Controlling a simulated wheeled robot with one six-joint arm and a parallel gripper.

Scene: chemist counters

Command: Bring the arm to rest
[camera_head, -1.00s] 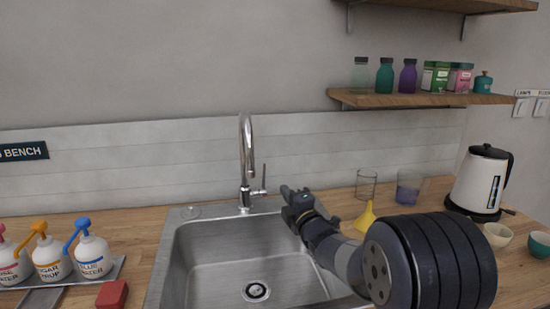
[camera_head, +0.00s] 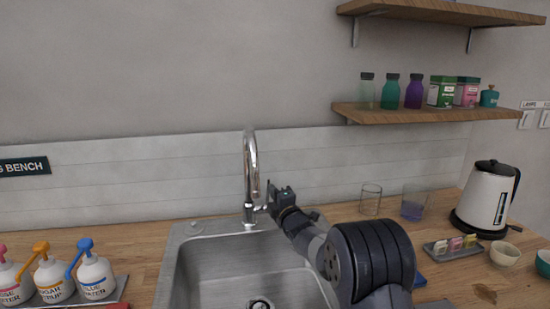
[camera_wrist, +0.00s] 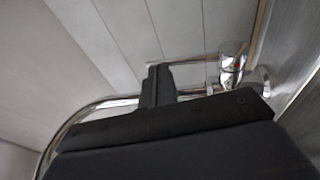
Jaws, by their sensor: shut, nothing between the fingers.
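My gripper (camera_head: 282,198) is shut and empty in the head view. It is above the back right part of the sink, close to the right side of the faucet (camera_head: 251,170). Whether it touches the faucet handle I cannot tell. In the wrist view my gripper's dark fingers (camera_wrist: 157,82) show closed together, with the chrome faucet (camera_wrist: 232,65) close behind them. My arm reaches in from the lower right and hides the right edge of the sink (camera_head: 210,240).
Pump bottles (camera_head: 95,275) stand on a tray at the left. Right of my arm are a glass beaker (camera_head: 371,200), a cup with purple liquid (camera_head: 413,207), a small tray of packets (camera_head: 455,246), a kettle (camera_head: 487,195) and bowls (camera_head: 504,254). A shelf (camera_head: 430,115) with jars hangs above.

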